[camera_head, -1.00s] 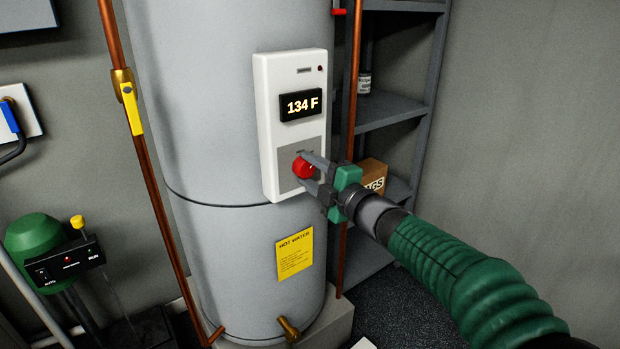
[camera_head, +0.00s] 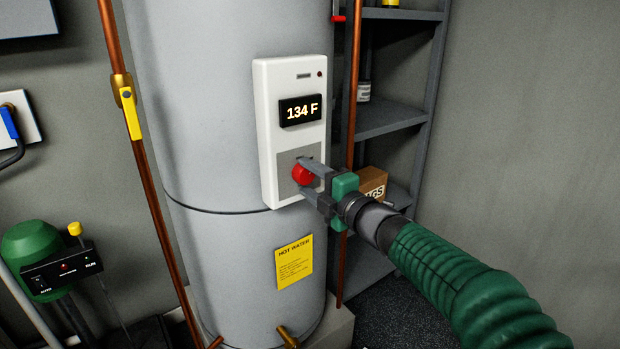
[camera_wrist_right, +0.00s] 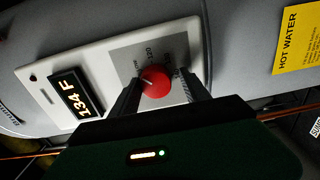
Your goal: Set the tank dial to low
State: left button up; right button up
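The tank dial is a red round knob (camera_head: 302,174) on the grey lower plate of a white control panel (camera_head: 268,150) on the tank. The display (camera_head: 300,110) above it reads 134 F. My right gripper (camera_head: 306,177) has its fingers on either side of the knob. In the right wrist view the knob (camera_wrist_right: 155,80) sits between the two fingers, with a clear gap on the right finger's side and little on the left. My left gripper is out of view.
The grey tank (camera_head: 220,120) stands between two copper pipes (camera_head: 152,190); a yellow valve handle (camera_head: 131,113) is on the left one. Grey shelves (camera_head: 392,118) with a brown box (camera_head: 372,184) stand behind my right arm. A green pump (camera_head: 33,243) is at lower left.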

jog(key=shift+o, duration=1)
jog(key=shift+r, duration=0.1)
jog(key=shift+s+d, duration=0.1)
jog(key=p+v, duration=0.3)
jog(key=v, duration=1.3)
jog(key=shift+s+d+f, duration=0.15)
jog(key=shift+s+f, duration=0.05)
